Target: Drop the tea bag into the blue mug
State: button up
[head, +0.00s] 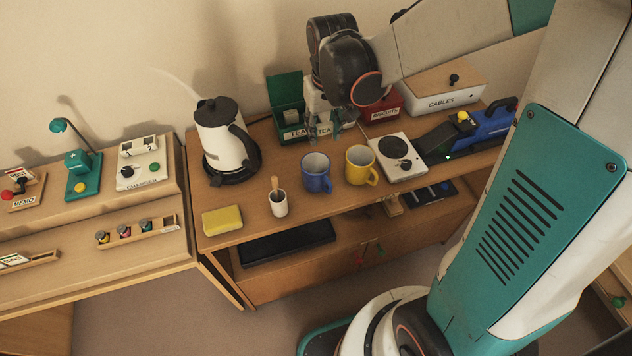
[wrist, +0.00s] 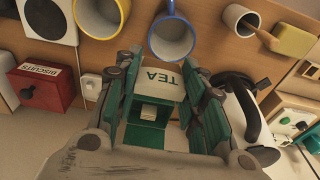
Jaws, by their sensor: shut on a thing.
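My gripper (head: 323,126) is shut on the tea bag (head: 324,132), a pale piece marked TEA. The tea bag also shows between the fingers in the wrist view (wrist: 165,84). The gripper is above the desk, by the right side of the open green tea box (head: 284,90), behind the blue mug. The blue mug (head: 316,180) stands upright on the desk, nearer the front edge, and its visible inside looks empty. In the wrist view the blue mug (wrist: 172,40) is just beyond the held tea bag. Whether the tea bag touches the box is unclear.
A yellow mug (head: 361,168) stands close right of the blue mug. A white cup with a wooden stick (head: 279,205) and a yellow sponge (head: 222,220) are to the left. A kettle (head: 222,140) stands behind them. A red biscuits box (head: 384,108) and a hot plate (head: 397,157) are to the right.

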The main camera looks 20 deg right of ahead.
jog(key=shift+f+b, duration=2.1)
jog(key=shift+f, duration=0.8)
jog(key=o, duration=0.7)
jog(key=r, duration=0.4)
jog(key=s+r, duration=0.1)
jog(key=r, duration=0.7)
jog(key=shift+s, duration=0.25)
